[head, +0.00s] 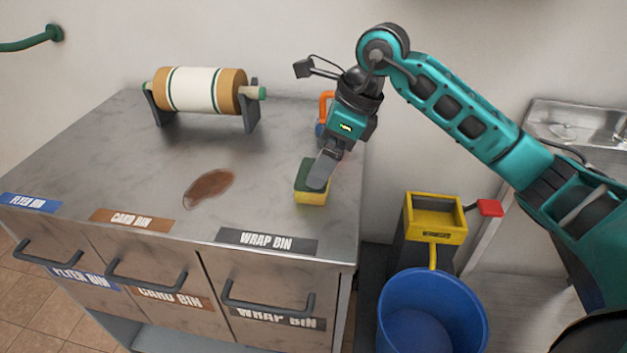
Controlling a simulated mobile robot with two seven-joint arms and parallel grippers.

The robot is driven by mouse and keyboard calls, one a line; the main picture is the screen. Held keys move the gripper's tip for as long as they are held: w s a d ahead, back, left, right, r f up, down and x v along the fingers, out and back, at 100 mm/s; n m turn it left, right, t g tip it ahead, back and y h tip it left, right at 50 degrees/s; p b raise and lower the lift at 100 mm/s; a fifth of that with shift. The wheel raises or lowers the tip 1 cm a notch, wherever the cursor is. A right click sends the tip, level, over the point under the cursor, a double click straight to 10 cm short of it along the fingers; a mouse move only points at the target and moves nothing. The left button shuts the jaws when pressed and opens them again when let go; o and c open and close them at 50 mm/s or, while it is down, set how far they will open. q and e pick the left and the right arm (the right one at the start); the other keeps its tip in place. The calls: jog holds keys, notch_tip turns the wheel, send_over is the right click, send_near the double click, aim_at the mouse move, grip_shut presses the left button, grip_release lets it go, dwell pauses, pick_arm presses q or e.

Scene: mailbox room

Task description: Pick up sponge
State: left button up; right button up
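The sponge (309,198) is a small block, yellow below with a dark green top. It sits on the grey metal counter (265,150), near the right end, behind the WRAP BIN label. My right gripper (319,182) reaches down from above to the sponge, and its grey finger overlaps the sponge's top and right side. Only one finger shows clearly, so I cannot tell whether the gripper is open or shut on the sponge. My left gripper is not in view.
A brown spill (208,187) lies left of the sponge. A paper roll on a stand (201,90) is at the back left. An orange-handled object (325,104) stands behind my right gripper. A blue bucket (432,315) and a yellow-topped dispenser (436,218) are right of the counter.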

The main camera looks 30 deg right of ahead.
jog(key=x, duration=0.3)
jog(key=shift+a+f, duration=0.1)
jog(key=shift+f, duration=0.15)
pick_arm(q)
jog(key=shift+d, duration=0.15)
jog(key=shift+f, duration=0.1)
pick_arm(e)
jog(key=c, duration=0.7)
jog(key=shift+r, duration=0.15)
jog(key=shift+r, duration=0.25)
pick_arm(q)
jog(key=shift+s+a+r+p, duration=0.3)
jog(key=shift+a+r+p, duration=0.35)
jog(key=shift+p, duration=0.85)
pick_arm(e)
jog(key=shift+r, duration=9.65)
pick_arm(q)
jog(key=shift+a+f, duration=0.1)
